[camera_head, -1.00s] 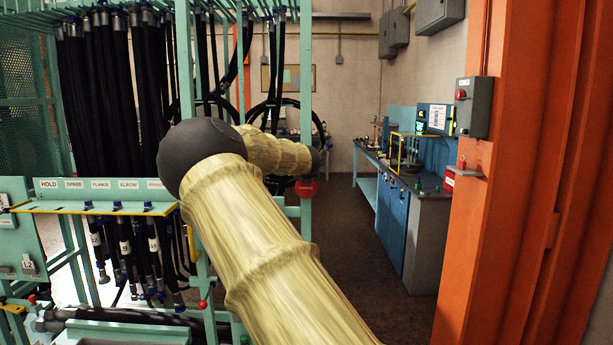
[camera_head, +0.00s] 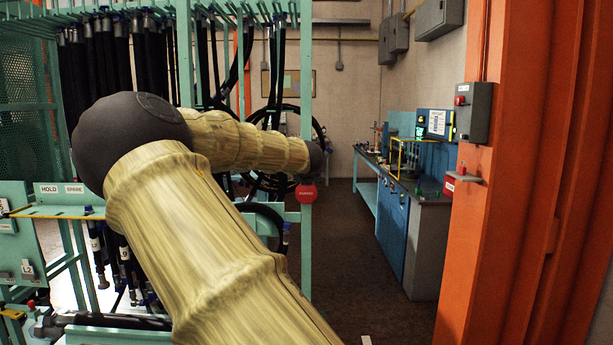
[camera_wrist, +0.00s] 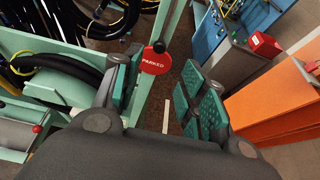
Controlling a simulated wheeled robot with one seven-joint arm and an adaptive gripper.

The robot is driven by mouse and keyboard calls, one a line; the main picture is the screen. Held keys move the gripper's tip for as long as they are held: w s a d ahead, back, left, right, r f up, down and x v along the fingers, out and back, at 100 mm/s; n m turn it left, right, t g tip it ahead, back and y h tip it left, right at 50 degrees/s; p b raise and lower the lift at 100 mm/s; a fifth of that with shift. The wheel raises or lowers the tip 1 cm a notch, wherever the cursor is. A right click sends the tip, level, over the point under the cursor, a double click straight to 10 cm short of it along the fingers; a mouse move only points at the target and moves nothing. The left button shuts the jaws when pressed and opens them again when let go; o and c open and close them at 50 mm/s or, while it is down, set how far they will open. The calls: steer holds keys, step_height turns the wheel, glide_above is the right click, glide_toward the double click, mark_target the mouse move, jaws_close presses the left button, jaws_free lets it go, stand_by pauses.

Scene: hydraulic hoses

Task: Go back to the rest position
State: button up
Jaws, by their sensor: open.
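My gripper (camera_wrist: 160,82) shows in the wrist view with its two green-padded fingers spread apart. It is open, with nothing held between the pads. A red round sign reading PARKED (camera_wrist: 155,61) appears beyond the fingers, beside a green post (camera_wrist: 168,25). The same red sign (camera_head: 307,194) hangs on the rack's post in the head view, just below the far end of my arm. My yellow-sleeved arm crosses the middle of the head view. My gripper's fingers cannot be made out there.
Black hoses (camera_head: 100,60) hang from the green rack at left, partly behind my arm. A label rail (camera_head: 75,210) and shorter hoses are below. A blue workbench (camera_head: 392,222) stands at right behind an orange column (camera_head: 515,190). The floor between is clear.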

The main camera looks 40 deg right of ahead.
stand_by(0.3)
step_height(320, 180, down, 15)
steer(key=s+a+m+g+y, duration=0.1)
steer(key=s+m, duration=0.1)
steer(key=m, duration=0.1)
steer(key=s+a+f+m+g+y, duration=0.1)
steer(key=s+a+f+m, duration=0.4)
steer(key=f, duration=0.8)
steer(key=s+a+f+m+g+y, duration=0.25)
steer(key=s+f, duration=0.35)
steer(key=f, duration=0.6)
steer(key=s+a+f+m+g+y, duration=0.1)
steer(key=s+a+f+m, duration=0.4)
steer(key=f, duration=0.8)
steer(key=s+a+f+m+g, duration=0.1)
steer(key=s+a+f+m, duration=0.2)
steer(key=s+a+f, duration=0.4)
steer(key=s+a+f+m+g, duration=0.15)
steer(key=s+a+f, duration=0.35)
steer(key=s, duration=0.5)
steer(key=s+a+f+m+g+y, duration=0.1)
steer(key=s+a+f+m, duration=0.1)
steer(key=s+a+m, duration=0.2)
steer(key=s+a+f+m+g+y, duration=0.1)
steer(key=s+a+m, duration=0.4)
steer(key=s+a, duration=0.5)
steer(key=s+f, duration=0.1)
steer(key=s, duration=0.7)
steer(key=shift+f+g, duration=0.25)
steer(key=shift+g, duration=0.15)
